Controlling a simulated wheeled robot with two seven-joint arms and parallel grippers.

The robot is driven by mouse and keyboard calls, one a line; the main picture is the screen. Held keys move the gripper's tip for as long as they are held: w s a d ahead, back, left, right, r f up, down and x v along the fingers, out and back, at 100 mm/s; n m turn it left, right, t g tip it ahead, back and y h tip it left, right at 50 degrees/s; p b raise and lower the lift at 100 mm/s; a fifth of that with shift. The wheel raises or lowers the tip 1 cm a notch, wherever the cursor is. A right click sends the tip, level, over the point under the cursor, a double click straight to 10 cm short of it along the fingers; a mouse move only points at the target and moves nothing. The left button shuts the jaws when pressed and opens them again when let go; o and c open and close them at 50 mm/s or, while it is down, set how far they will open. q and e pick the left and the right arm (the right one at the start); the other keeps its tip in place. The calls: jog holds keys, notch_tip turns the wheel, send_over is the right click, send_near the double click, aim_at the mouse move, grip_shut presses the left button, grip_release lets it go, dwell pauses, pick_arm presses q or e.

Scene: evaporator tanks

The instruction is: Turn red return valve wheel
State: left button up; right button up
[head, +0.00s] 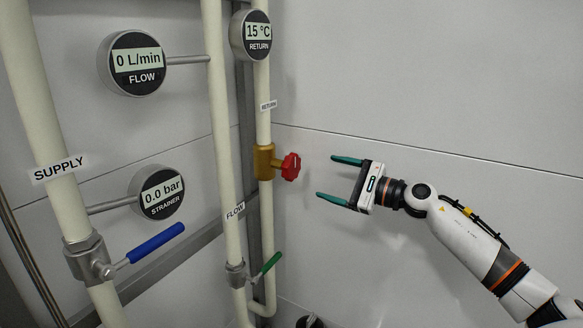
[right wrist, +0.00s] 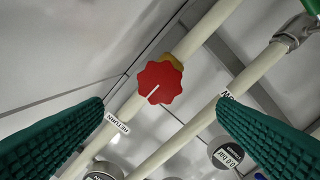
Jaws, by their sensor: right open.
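The red return valve wheel (head: 290,167) sits on a brass valve body (head: 263,162) on the return pipe in the head view. In the right wrist view the red wheel (right wrist: 160,83) faces me, with a white line on its face. My right gripper (head: 334,178) is open and empty, to the right of the wheel, its green fingers pointing left towards it with a gap between. In the right wrist view the two fingers (right wrist: 160,122) stand wide apart at the lower left and lower right, the wheel between and beyond them. My left gripper is not in view.
A blue lever (head: 155,243) is on the supply pipe and a green lever (head: 265,269) on the flow pipe. Gauges read 0 L/min (head: 137,63), 0.0 bar (head: 160,193) and 15 °C (head: 257,36). The wall (head: 430,80) right of the pipes is bare.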

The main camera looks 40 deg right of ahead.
aim_at(294, 167)
jog(key=shift+n, duration=0.3)
jog(key=x, duration=0.3)
jog(key=p+x, duration=0.1)
jog(key=x, duration=0.2)
jog(key=shift+w+r, duration=0.25)
jog(key=shift+p+x, duration=0.4)
jog(key=shift+x, duration=0.7)
jog(key=shift+w+a+p, duration=0.15)
jog(key=shift+w+p, duration=0.3)
jog(key=shift+w, duration=0.25)
jog(key=shift+w+a+f+p, duration=0.1)
jog(key=shift+w+a+p, duration=0.1)
jog(key=shift+w, duration=0.2)
jog(key=shift+w+a+f+p, duration=0.1)
jog(key=shift+w+a+p, duration=0.1)
jog(key=shift+w, duration=0.2)
jog(key=c, duration=1)
